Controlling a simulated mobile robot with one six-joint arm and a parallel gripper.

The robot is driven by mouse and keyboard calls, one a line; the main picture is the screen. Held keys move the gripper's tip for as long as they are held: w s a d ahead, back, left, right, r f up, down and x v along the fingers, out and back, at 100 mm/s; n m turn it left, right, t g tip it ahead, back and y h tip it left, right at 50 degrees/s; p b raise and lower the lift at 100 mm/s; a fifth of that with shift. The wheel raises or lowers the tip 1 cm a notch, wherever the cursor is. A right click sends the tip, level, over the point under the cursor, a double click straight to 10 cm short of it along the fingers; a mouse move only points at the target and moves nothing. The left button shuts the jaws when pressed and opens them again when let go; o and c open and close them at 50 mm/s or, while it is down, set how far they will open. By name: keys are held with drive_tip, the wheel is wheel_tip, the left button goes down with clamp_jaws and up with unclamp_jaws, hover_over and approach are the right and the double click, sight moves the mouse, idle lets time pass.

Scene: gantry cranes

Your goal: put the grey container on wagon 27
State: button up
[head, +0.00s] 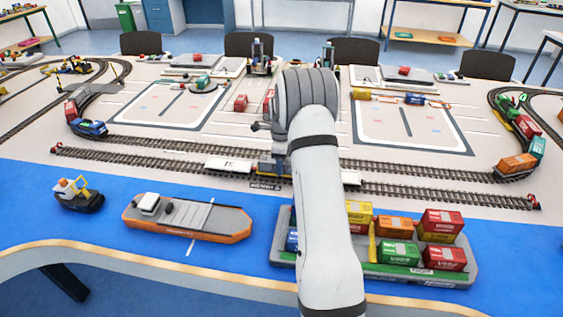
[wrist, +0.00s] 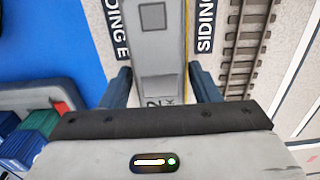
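In the head view my gripper (head: 271,163) is low over the front track, mostly behind my arm. A pale wagon (head: 228,164) stands left of it on that track, and another pale piece shows just right of my arm. I cannot clearly pick out a separate grey container or confirm which wagon is 27.
A grey barge (head: 458,278) with several coloured containers lies on the blue area at front right. An orange-edged boat (head: 190,218) and a small tug (head: 78,194) lie to its left. Trains stand on curved tracks at both sides; small cranes stand at the back.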

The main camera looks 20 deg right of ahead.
drive_tip(key=shift+o, duration=0.4)
drive_tip(key=shift+r, duration=0.45)
wheel_tip(320, 180, up, 11)
drive_tip(key=s+a+r+n, duration=0.5)
drive_tip(key=s+a+r, duration=0.1)
drive_tip(key=s+a+n+t, duration=0.1)
drive_tip(key=s+a+n, duration=0.3)
drive_tip(key=s, duration=0.5)
drive_tip(key=s+a+n, duration=0.4)
drive_tip(key=s+n, duration=0.5)
drive_tip(key=s, duration=0.1)
drive_tip(key=s+a+n+t, duration=0.1)
drive_tip(key=s+a+n, duration=0.3)
drive_tip(key=s, duration=0.6)
drive_tip(key=n, duration=0.2)
drive_tip(key=shift+s+a+r+n+t, duration=0.15)
drive_tip(key=shift+a+r+n+t, duration=0.15)
drive_tip(key=shift+a+n, duration=0.1)
